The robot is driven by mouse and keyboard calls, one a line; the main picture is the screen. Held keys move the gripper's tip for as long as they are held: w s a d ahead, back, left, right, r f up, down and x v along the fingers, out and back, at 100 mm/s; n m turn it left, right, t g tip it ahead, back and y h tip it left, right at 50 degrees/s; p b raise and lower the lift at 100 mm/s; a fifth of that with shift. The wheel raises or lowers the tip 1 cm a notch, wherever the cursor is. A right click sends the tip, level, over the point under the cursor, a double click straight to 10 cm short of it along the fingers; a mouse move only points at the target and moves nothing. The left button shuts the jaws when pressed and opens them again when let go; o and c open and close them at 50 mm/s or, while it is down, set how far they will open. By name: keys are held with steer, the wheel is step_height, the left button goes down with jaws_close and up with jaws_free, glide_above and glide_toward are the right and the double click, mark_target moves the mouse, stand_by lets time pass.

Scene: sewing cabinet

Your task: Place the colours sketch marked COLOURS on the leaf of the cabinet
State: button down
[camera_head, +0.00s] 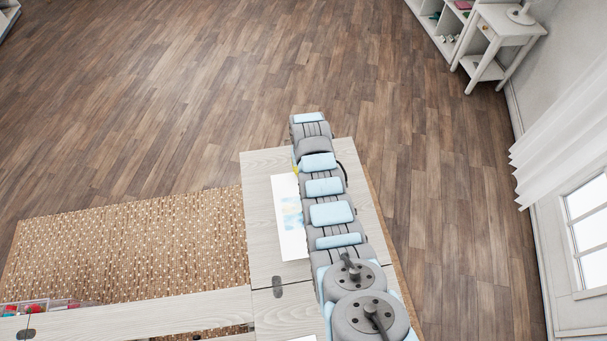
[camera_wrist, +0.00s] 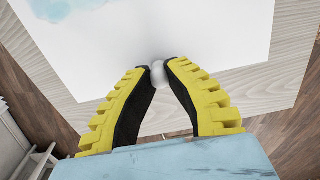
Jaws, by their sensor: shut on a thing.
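No COLOURS mark is readable. My gripper (camera_wrist: 158,73), with yellow-backed black fingers, is shut on a small pale round piece at the sheet's edge, which looks like part of the sketch. I cannot tell whether the sheet touches the leaf. My arm hides its right part in the head view.
A narrow light wood strip (camera_head: 150,312) runs left from the leaf, with dark hinges. A clear box (camera_head: 45,306) of coloured items sits at the lower left. A woven rug (camera_head: 130,245) lies below. A white side table (camera_head: 497,40) stands far right. The wooden floor beyond is clear.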

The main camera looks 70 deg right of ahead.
steer(key=shift+w+d+f+b, duration=0.25)
steer(key=shift+d+f+b, duration=0.1)
steer(key=shift+f, duration=0.15)
steer(key=shift+w+d+f+b, duration=0.2)
steer(key=shift+d+f+b, duration=0.1)
steer(key=shift+f, duration=0.15)
steer(key=shift+w+d+f, duration=0.1)
steer(key=shift+w+f, duration=0.05)
steer(key=shift+f, duration=0.05)
step_height(320, 180, down, 3)
steer(key=b, duration=0.3)
steer(key=shift+f, duration=0.15)
steer(key=c, duration=1.1)
jaws_free()
